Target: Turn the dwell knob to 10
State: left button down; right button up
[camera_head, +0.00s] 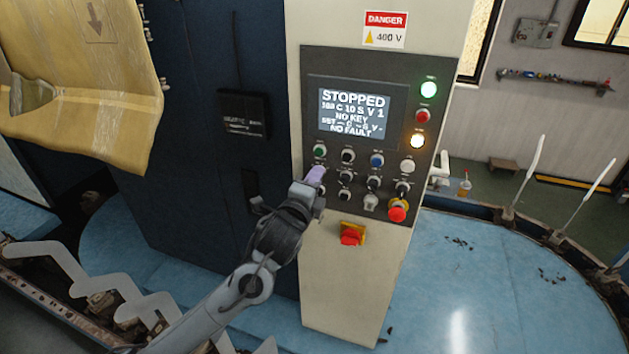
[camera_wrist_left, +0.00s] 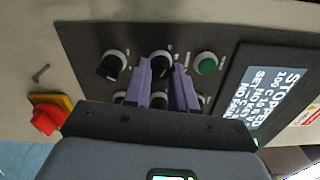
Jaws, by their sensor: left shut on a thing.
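The control panel (camera_head: 358,112) stands upright on the machine's pale front. My left gripper (camera_head: 315,175) is at the panel's left column of controls, below the green button (camera_head: 319,150). In the left wrist view, its two purple fingers (camera_wrist_left: 166,82) straddle a black knob with a pale ring, the dwell knob (camera_wrist_left: 160,58), and are shut on it. Its label and pointer setting are too small to read. My right gripper is not in view.
Other knobs (camera_head: 345,176) sit close to the right of the gripper. An emergency stop (camera_head: 397,212) is at the panel's lower right. A red rotary switch (camera_head: 350,236) is below the panel. A yellow-brown sheet (camera_head: 85,80) hangs at upper left.

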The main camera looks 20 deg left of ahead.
pick_arm(q)
jog(key=c, duration=0.9)
grip_release()
jog(key=shift+s, duration=0.1)
jog(key=shift+s+b, duration=1.8)
jog(key=shift+s, duration=3.55)
